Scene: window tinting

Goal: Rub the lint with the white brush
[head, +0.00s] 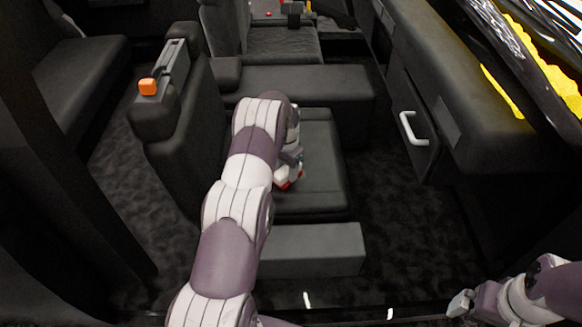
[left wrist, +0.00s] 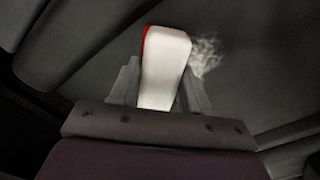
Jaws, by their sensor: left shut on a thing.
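My left gripper (left wrist: 158,90) is shut on the white brush (left wrist: 165,60), which has a red edge, in the left wrist view. Pale wispy lint (left wrist: 207,52) shows just right of the brush on the dark seat surface (left wrist: 260,75). The brush hides part of the lint, and I cannot tell whether it touches the surface. In the head view my left arm reaches over the dark seat (head: 322,170), and the left gripper (head: 290,175) is at the seat's left side, mostly hidden by the arm. My right gripper (head: 462,302) is at the lower right, away from the seat; its jaws are unclear.
A door panel with a white handle (head: 414,128) stands to the right. A seat side with an orange button (head: 147,87) is at the left. A grey box-like block (head: 312,250) lies in front of the seat. Dark carpet (head: 400,230) is clear between seat and door.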

